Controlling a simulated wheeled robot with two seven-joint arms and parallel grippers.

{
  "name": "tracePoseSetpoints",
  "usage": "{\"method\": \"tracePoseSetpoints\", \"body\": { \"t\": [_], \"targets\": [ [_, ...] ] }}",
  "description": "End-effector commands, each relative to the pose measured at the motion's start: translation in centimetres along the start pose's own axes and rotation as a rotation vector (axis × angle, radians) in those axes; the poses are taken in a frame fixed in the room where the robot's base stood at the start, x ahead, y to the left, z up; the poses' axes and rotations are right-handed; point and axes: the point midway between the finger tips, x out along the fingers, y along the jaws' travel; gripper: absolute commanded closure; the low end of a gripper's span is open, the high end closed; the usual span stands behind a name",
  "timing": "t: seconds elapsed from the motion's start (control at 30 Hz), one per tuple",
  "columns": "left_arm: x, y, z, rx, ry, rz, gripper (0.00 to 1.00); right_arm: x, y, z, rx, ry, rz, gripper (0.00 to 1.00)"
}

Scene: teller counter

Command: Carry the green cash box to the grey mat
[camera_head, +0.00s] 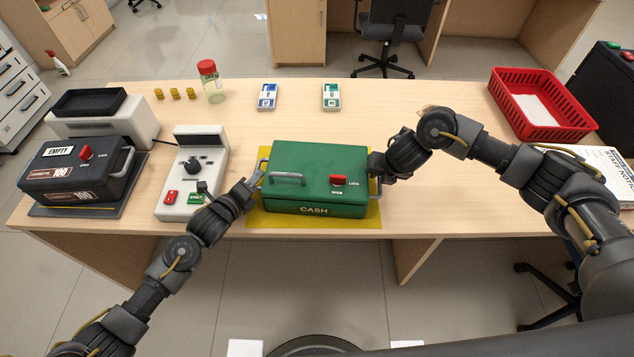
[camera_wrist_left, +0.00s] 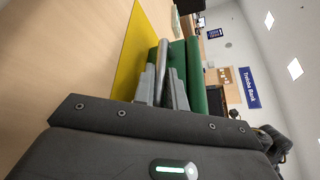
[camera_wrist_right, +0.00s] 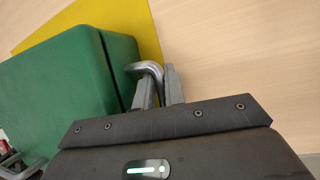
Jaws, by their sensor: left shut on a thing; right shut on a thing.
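The green cash box (camera_head: 316,178), marked CASH, with a red knob and a top handle, is over the yellow mat (camera_head: 372,219); I cannot tell whether it touches it. My left gripper (camera_head: 256,184) is shut on the bar handle at the box's left end; the bar (camera_wrist_left: 163,62) shows between the fingers in the left wrist view. My right gripper (camera_head: 374,168) is shut on the right end handle (camera_wrist_right: 150,68), seen between its fingers in the right wrist view. A dark grey mat (camera_head: 137,177) lies at the left, under a black cassette box (camera_head: 70,178).
The black cassette box covers most of the dark grey mat. A grey device (camera_head: 192,165) with a lever stands between that mat and the green box. A red basket (camera_head: 537,122) is at the right.

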Motion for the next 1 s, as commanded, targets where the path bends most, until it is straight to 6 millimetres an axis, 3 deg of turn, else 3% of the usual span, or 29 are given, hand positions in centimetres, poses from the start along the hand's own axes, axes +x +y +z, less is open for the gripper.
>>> {"method": "tracePoseSetpoints", "body": {
  "t": [0.47, 1.0],
  "targets": [
    [-0.2, -0.5, 0.5, 0.003, -0.002, 0.000, 1.00, -0.7, 0.1, 0.5, 0.003, -0.006, 0.000, 1.00],
    [-1.1, -4.2, 2.8, 0.003, -0.002, -0.002, 1.00, -4.6, 0.8, 2.1, 0.003, -0.005, -0.002, 1.00]
  ]
}}
